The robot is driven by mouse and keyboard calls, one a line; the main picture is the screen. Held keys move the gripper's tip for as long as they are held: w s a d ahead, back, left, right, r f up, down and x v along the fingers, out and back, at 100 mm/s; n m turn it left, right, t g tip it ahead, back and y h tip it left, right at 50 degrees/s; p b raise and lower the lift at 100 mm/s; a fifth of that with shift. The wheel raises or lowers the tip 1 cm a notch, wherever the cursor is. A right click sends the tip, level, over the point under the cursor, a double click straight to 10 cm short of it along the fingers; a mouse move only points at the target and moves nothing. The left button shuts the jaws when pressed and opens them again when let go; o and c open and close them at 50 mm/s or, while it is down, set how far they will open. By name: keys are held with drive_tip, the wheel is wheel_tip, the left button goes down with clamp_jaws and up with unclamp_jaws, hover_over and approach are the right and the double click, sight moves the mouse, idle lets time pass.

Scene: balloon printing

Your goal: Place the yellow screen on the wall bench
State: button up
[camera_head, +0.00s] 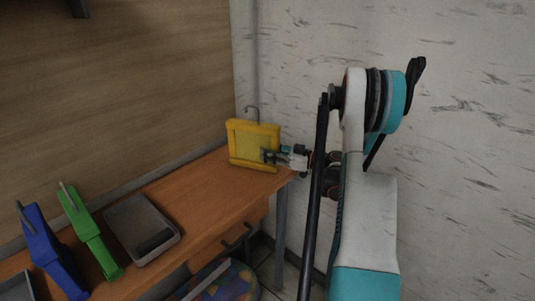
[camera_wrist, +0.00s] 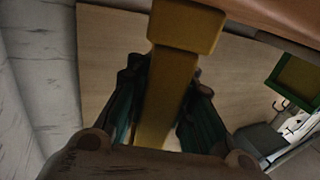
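The yellow screen (camera_head: 243,140) is a framed yellow panel with a metal hook at its top. It stands upright at the far right end of the wooden wall bench (camera_head: 200,195), near the corner. My gripper (camera_head: 270,156) is at the screen's right side, with its fingers overlapping the frame. In the wrist view the yellow frame (camera_wrist: 165,100) lies between the two fingers of my gripper (camera_wrist: 163,105), which look closed on it. I cannot tell whether the screen's lower edge touches the bench top.
A blue tool (camera_head: 50,250), a green tool (camera_head: 90,232) and a grey tray (camera_head: 141,228) with a dark item stand on the bench to the left. Bare bench lies between the tray and the screen. The white wall (camera_head: 470,130) is close behind my arm.

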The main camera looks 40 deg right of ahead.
drive_tip(key=o, duration=0.4)
drive_tip(key=shift+r, duration=0.2)
drive_tip(key=p+v, duration=0.3)
drive_tip(key=v, duration=0.9)
drive_tip(key=shift+f, duration=0.1)
